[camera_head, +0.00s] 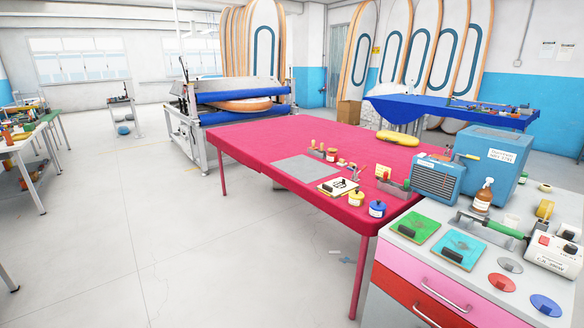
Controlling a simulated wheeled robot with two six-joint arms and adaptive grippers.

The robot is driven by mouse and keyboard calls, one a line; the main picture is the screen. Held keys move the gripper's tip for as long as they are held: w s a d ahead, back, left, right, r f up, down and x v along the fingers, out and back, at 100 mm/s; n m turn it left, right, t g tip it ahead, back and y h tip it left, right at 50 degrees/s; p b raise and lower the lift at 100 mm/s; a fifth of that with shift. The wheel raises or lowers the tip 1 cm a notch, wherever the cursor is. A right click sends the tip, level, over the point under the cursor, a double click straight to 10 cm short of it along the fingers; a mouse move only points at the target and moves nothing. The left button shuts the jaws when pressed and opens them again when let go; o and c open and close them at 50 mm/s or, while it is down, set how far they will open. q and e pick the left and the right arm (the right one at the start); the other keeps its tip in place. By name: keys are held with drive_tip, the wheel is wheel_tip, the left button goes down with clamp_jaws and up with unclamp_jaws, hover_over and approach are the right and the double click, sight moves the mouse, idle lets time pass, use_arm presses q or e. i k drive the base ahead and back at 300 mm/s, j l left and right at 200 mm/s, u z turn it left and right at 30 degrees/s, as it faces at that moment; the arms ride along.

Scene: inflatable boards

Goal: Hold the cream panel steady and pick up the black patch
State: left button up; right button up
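Neither my left nor my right gripper is in view, and nothing touches the panel or the patch.
The red table (262,142) also holds a grey sheet (307,168), yellow jar (356,199), blue jar (377,209) and small tools. At right, a drawer cabinet (440,295) bears a green panel (425,219), a teal panel (470,243) and blue machines. Open floor lies left.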

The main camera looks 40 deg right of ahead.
sight(339, 185)
drive_tip(key=i+z, duration=0.35)
drive_tip(key=i, duration=0.15)
drive_tip(key=i+z, duration=0.3)
drive_tip(key=i, duration=0.25)
drive_tip(key=i+j+z, duration=0.2)
drive_tip(key=i+z, duration=0.15)
drive_tip(key=i, duration=0.15)
drive_tip(key=i+j+z, duration=0.3)
drive_tip(key=i, duration=0.2)
